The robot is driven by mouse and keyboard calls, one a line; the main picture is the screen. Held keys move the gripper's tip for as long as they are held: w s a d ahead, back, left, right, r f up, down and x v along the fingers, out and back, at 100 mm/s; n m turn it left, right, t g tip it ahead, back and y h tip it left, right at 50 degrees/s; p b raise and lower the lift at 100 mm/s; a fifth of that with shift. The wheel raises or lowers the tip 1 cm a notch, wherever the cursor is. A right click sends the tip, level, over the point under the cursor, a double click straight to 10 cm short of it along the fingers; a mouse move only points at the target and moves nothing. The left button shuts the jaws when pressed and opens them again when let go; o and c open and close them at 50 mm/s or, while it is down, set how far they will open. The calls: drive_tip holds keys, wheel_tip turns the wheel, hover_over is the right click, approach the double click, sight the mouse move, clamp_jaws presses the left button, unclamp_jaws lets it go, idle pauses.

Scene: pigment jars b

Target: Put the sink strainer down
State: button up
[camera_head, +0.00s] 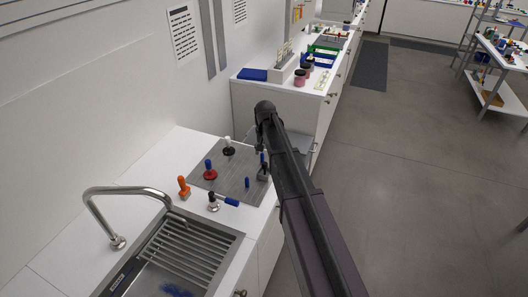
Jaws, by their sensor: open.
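My gripper (261,148) hangs at the far end of my arm, over the right edge of the grey mat (232,183) on the counter. It is small and dark here, and open. A small grey item with a blue top (263,171) stands just below it at the mat's edge; I cannot tell whether they touch. I cannot make out for certain which item is the sink strainer. A red item with a blue knob (210,172) and a black item with a white knob (228,149) stand upright on the mat. My arm hides what is behind it.
A sink (188,251) with a slatted rack and curved faucet (127,190) lies at the front. An orange item (184,187), a silver item (213,204) and blue pieces stand or lie near the mat. A farther counter (275,90) holds jars.

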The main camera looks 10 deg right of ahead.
sight(265, 164)
drive_tip(key=shift+r+p, duration=2.05)
drive_tip(key=shift+r, duration=0.3)
drive_tip(key=shift+s, duration=0.15)
drive_tip(key=s+n, duration=0.3)
drive_tip(key=s, duration=2.3)
drive_tip(key=shift+a+n, duration=0.15)
drive_tip(key=shift+n, duration=0.25)
drive_tip(key=shift+s+f, duration=0.1)
wheel_tip(265, 164, down, 6)
drive_tip(key=b, duration=0.6)
